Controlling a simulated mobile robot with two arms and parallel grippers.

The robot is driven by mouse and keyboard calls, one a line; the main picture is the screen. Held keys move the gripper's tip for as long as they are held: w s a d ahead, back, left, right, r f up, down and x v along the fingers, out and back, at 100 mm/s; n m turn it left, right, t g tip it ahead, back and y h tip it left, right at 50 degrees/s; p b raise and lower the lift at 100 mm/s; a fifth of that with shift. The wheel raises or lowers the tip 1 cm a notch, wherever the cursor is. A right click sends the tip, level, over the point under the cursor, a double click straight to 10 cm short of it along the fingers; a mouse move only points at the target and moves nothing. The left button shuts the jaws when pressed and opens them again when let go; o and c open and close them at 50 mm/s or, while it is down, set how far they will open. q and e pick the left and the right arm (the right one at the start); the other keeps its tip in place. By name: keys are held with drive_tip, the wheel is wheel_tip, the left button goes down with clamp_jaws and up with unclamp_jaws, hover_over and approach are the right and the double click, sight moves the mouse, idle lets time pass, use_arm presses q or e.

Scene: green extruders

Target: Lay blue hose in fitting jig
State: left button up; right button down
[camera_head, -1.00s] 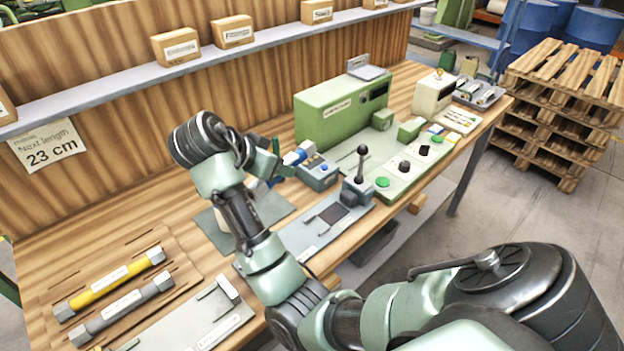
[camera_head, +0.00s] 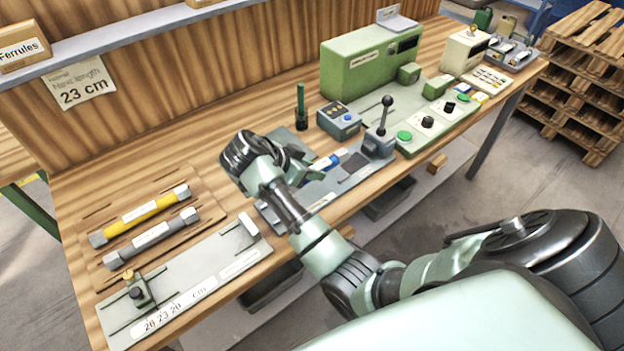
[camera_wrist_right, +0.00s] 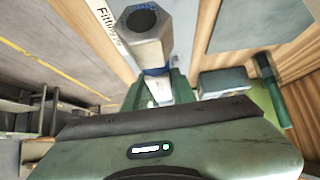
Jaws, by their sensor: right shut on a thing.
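My right gripper (camera_head: 308,171) is shut on the blue hose (camera_head: 330,162), which shows blue with a pale end. In the right wrist view the hose (camera_wrist_right: 157,72) sits between the green fingers (camera_wrist_right: 157,92), its grey hexagonal end pointing away. The fitting jig (camera_head: 345,178) is the grey plate at the bench's front edge, with a black-knobbed lever (camera_head: 384,118) at its right end. The hose is over or at this plate; I cannot tell whether it touches. The jig's label (camera_wrist_right: 106,22) is partly visible in the right wrist view. My left gripper is not in view.
Yellow (camera_head: 140,212) and grey (camera_head: 150,237) hoses lie on a wooden board at left. A measuring plate (camera_head: 205,282) lies in front. A blue-grey button box (camera_head: 339,121), a green marker in a holder (camera_head: 301,108) and a green machine (camera_head: 365,62) stand behind the jig.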

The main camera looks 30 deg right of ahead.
sight(312, 190)
wheel_tip(312, 190, down, 4)
drive_tip(key=shift+r, duration=0.2)
drive_tip(key=shift+f, duration=0.35)
drive_tip(key=shift+f, duration=0.1)
drive_tip(key=c, duration=1.1)
unclamp_jaws()
drive_tip(key=shift+c, duration=0.2)
